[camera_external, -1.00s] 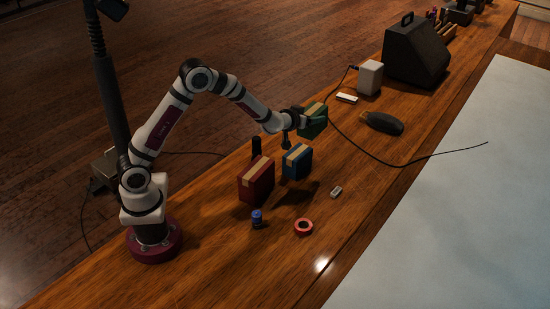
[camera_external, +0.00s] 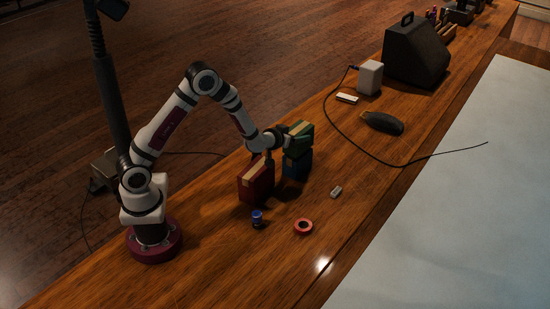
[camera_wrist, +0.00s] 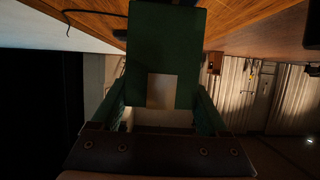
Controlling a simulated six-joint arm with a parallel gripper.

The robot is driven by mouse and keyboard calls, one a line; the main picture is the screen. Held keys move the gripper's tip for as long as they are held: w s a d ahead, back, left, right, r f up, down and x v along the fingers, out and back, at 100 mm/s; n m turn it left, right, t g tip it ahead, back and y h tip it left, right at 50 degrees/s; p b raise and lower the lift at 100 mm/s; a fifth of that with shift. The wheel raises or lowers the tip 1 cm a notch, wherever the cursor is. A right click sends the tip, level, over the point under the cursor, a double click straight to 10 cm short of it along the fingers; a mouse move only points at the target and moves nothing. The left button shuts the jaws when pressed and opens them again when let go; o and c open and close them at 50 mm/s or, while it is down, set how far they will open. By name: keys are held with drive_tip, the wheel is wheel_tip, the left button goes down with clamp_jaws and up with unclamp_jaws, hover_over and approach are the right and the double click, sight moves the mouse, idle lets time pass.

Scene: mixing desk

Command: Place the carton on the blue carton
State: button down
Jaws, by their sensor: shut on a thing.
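A green carton (camera_external: 301,135) with a tan tape strip is held in my gripper (camera_external: 286,139). The blue carton (camera_external: 296,166) stands on the desk directly below it. The green carton is over the blue one and hides its top; I cannot tell whether they touch. In the wrist view the green carton (camera_wrist: 165,50) fills the upper middle, between the two fingers of my gripper (camera_wrist: 160,112). The blue carton is not clearly seen in the wrist view.
A red carton (camera_external: 257,180) stands close to the left of the blue carton. A blue spool-like item (camera_external: 257,219), a red tape ring (camera_external: 303,227) and a small pale block (camera_external: 336,191) lie in front. A dark handheld item (camera_external: 382,123) and a cable lie to the right.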

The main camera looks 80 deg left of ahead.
drive_tip(key=shift+f, duration=0.55)
drive_tip(key=shift+f, duration=0.15)
unclamp_jaws()
drive_tip(key=v, duration=1.2)
drive_tip(key=s+d+r+m+g+h, duration=0.1)
drive_tip(key=s+d+m+h, duration=0.2)
drive_tip(key=d+m+h, duration=0.9)
drive_tip(key=s+d+r+m+g+y, duration=0.1)
drive_tip(key=s+g, duration=0.3)
drive_tip(key=s, duration=0.8)
drive_tip(key=s+d+r+m+g+y, duration=0.1)
drive_tip(key=s+d+r+g+y, duration=0.1)
drive_tip(key=s, duration=1)
drive_tip(key=d+g+y, duration=0.1)
drive_tip(key=g, duration=0.1)
drive_tip(key=shift+d+r+m+g, duration=0.3)
drive_tip(key=shift+d, duration=0.05)
